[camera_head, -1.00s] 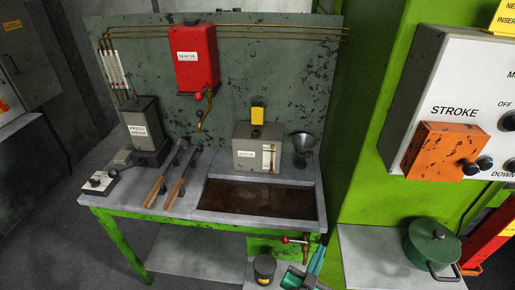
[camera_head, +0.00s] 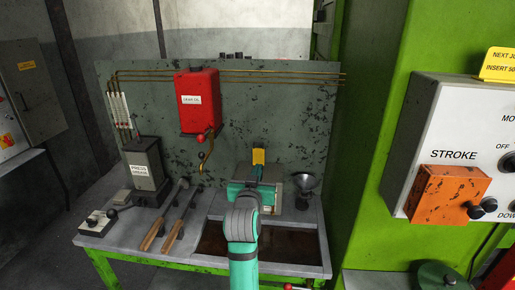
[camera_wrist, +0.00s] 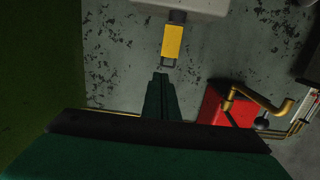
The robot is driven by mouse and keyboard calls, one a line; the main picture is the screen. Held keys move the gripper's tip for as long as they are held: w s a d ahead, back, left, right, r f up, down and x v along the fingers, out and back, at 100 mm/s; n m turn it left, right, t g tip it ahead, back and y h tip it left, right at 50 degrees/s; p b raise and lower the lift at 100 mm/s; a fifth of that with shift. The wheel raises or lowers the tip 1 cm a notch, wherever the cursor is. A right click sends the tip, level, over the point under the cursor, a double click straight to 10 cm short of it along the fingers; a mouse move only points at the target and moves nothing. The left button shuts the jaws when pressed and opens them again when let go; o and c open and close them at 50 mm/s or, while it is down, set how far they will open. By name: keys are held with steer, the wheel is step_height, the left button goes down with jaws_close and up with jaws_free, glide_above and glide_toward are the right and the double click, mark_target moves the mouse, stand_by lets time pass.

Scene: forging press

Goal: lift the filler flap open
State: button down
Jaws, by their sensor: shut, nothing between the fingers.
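The filler flap is a yellow piece (camera_head: 258,157) with dark ends on top of the grey oil box. It also shows in the wrist view (camera_wrist: 173,42), top centre. The grey oil box (camera_wrist: 190,6) shows at the top edge of that view; in the head view my arm and gripper hide most of it. My gripper (camera_wrist: 160,78) is shut and empty. In the wrist view its fingertips are close to the flap's lower dark end, with a narrow gap in the picture. I cannot tell whether they touch.
A red box (camera_head: 198,100) with a brass spout hangs on the back panel. A metal funnel (camera_head: 304,186) stands right of the oil box. A grey press-grease box (camera_head: 146,164) and two wooden-handled tools (camera_head: 168,225) are at left. A green column (camera_head: 385,150) is at right.

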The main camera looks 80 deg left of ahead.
step_height(320, 180, up, 2)
steer(key=s+a, duration=0.1)
steer(key=s, duration=0.1)
glide_toward(259, 153)
steer(key=w+a+r, duration=0.2)
steer(key=a+r, duration=0.2)
steer(key=a, duration=0.1)
steer(key=shift+w+a, duration=0.3)
steer(key=shift+w, duration=0.05)
